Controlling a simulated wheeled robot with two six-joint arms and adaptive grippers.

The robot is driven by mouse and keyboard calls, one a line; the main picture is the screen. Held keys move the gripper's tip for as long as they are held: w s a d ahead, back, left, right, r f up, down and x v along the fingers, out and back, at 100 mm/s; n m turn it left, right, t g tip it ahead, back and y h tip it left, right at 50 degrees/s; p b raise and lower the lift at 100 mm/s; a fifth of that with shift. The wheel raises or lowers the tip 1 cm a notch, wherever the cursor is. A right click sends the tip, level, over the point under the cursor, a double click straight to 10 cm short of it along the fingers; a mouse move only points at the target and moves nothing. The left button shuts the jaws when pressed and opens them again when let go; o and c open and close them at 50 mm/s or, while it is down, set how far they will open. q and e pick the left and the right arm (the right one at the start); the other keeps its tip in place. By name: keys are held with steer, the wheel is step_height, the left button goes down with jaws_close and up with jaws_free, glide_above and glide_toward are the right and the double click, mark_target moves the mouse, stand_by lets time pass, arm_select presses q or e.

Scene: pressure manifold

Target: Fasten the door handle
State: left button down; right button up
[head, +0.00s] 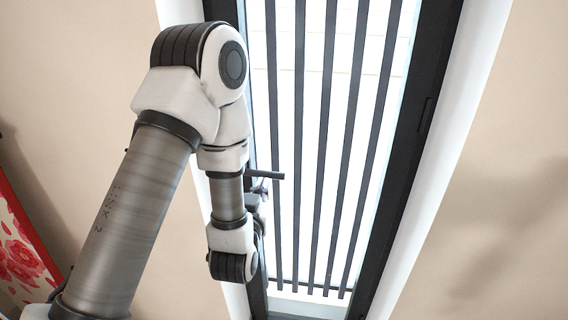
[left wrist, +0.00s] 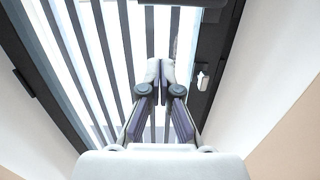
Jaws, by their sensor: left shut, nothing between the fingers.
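The door handle (head: 265,174) is a dark horizontal lever on the left frame of a tall barred door, just right of my left forearm in the head view. Its mount is partly hidden by my arm. My left gripper is mostly hidden behind my wrist in the head view, close below the handle. In the left wrist view my left gripper (left wrist: 160,70) is shut and empty, its fingertips together in front of the door bars. I cannot tell whether it touches anything. A small white fitting (left wrist: 202,77) is on the dark door frame to its right. My right gripper is not in view.
The door (head: 408,160) has a dark frame, vertical slats and bright panes, set between pale walls. A red floral panel (head: 20,240) is at the far left. The space right of the door is clear.

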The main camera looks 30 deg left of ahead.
arm_select(q)
steer(key=s+a+r, duration=0.1)
steer(key=s, duration=0.2)
arm_select(e)
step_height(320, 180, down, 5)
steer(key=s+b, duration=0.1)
steer(key=b, duration=0.5)
arm_select(q)
steer(key=p, duration=0.5)
glide_above(267, 173)
steer(key=d+v, duration=0.1)
steer(key=v, duration=0.2)
steer(key=f, duration=0.4)
steer(key=shift+w+a+f+p, duration=0.1)
steer(key=shift+w+a+p, duration=0.3)
steer(key=shift+w+f, duration=0.1)
steer(key=shift+f, duration=0.2)
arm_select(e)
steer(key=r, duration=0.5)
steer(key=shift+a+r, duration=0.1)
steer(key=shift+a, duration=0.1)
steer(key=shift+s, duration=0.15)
